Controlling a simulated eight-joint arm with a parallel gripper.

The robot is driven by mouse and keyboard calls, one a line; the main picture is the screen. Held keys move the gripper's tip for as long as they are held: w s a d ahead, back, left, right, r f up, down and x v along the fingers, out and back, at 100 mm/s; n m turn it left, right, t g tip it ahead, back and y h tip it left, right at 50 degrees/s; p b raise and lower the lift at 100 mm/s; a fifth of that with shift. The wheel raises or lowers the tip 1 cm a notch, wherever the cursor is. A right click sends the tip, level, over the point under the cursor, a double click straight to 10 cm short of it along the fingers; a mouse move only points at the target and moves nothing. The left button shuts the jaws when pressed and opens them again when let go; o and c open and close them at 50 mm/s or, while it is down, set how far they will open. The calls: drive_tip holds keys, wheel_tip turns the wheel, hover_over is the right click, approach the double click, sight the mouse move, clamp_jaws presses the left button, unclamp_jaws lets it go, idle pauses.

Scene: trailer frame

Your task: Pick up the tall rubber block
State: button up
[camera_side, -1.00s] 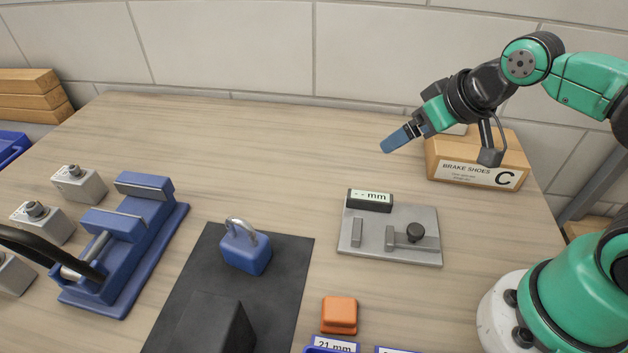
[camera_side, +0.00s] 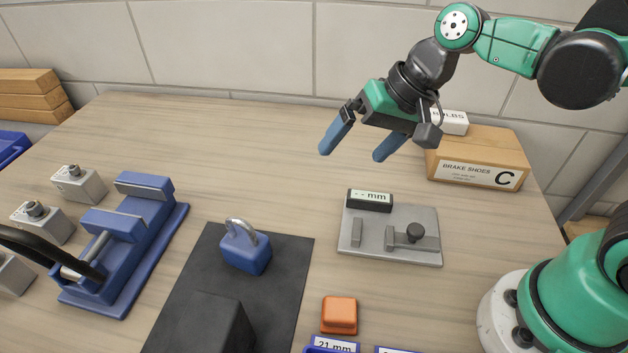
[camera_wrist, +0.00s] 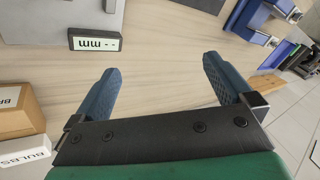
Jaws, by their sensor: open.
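A tall black rubber block (camera_side: 213,328) stands on the black mat (camera_side: 277,285) at the bottom of the side view, its lower part cut off by the frame edge. I do not see it in the wrist view. My gripper (camera_side: 353,154) is open and empty, with blue fingers spread wide. It hangs in the air above the back of the table, far behind and to the right of the block. In the wrist view the open fingers (camera_wrist: 160,66) have only bare table between them.
On the mat sits a blue padlock (camera_side: 246,250), just behind the block. A blue vise (camera_side: 130,235) stands left. A grey gauge plate (camera_side: 405,220) and an orange block (camera_side: 339,314) lie right. A brake shoes box (camera_side: 475,160) stands at the back right.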

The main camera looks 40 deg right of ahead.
drive_tip(key=a+f+m+g+y, duration=0.1)
drive_tip(key=a+m+g+y, duration=0.35)
drive_tip(key=a, duration=0.75)
drive_tip(key=m+g+y, duration=0.1)
drive_tip(key=g+y, duration=0.1)
drive_tip(key=g, duration=0.6)
approach(207, 340)
drive_tip(key=shift+h, duration=0.25)
drive_tip(key=a+f, duration=0.1)
drive_tip(key=f, duration=0.1)
drive_tip(key=a+f, duration=0.1)
drive_tip(key=f, duration=0.1)
drive_tip(key=shift+s+a, duration=0.25)
drive_tip(key=shift+a, duration=0.15)
drive_tip(key=shift+s+a+f+g, duration=0.2)
drive_tip(key=shift+s+a+g, duration=0.2)
drive_tip(key=shift+g, duration=0.15)
drive_tip(key=shift+x, duration=2.75)
clamp_jaws()
